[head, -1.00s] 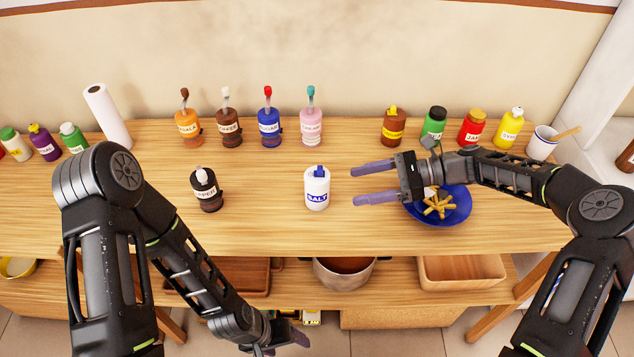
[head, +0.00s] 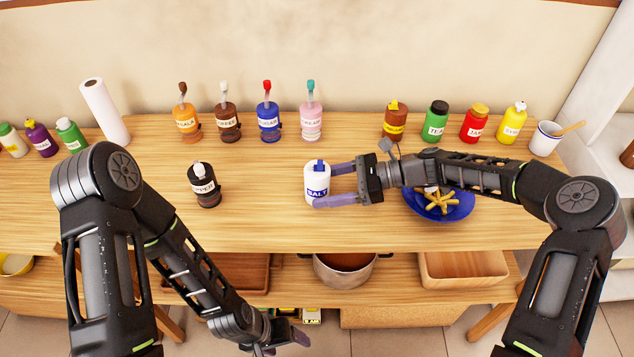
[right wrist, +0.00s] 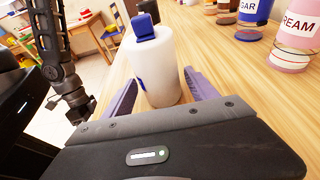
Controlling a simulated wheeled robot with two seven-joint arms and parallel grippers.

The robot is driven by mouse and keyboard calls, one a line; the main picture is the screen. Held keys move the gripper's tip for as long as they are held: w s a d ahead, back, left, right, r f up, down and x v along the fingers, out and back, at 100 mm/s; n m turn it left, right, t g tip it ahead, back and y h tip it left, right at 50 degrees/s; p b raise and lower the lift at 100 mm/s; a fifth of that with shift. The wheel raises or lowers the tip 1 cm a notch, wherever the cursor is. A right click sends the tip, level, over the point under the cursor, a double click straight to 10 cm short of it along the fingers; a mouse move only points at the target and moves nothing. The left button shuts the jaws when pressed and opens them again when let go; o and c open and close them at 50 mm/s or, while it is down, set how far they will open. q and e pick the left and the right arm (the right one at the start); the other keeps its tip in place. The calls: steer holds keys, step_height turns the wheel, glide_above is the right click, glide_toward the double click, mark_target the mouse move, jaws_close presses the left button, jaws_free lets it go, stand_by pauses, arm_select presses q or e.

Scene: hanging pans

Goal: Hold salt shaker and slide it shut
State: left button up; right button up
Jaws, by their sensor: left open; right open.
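The salt shaker (head: 318,180) stands upright on the wooden tabletop, white with a blue SALT label and a blue piece on top. My right gripper (head: 333,185) is open, and its two purple fingers reach from the right to either side of the shaker. In the right wrist view the shaker (right wrist: 158,72) stands between the open fingers, with its blue top piece (right wrist: 143,28) raised above the white lid. Whether the fingers touch it I cannot tell. My left gripper (head: 290,343) is open, low in front of the table, partly cut off by the frame's bottom edge.
A pepper shaker (head: 204,186) stands left of the salt. A blue plate (head: 462,212) with fries lies under my right arm. Several bottles line the back, including sugar (head: 268,123) and cream (head: 311,124). A pot (head: 344,270) sits on the lower shelf. The tabletop between pepper and salt is clear.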

steer(key=shift+a+f, duration=0.15)
steer(key=shift+a, duration=0.2)
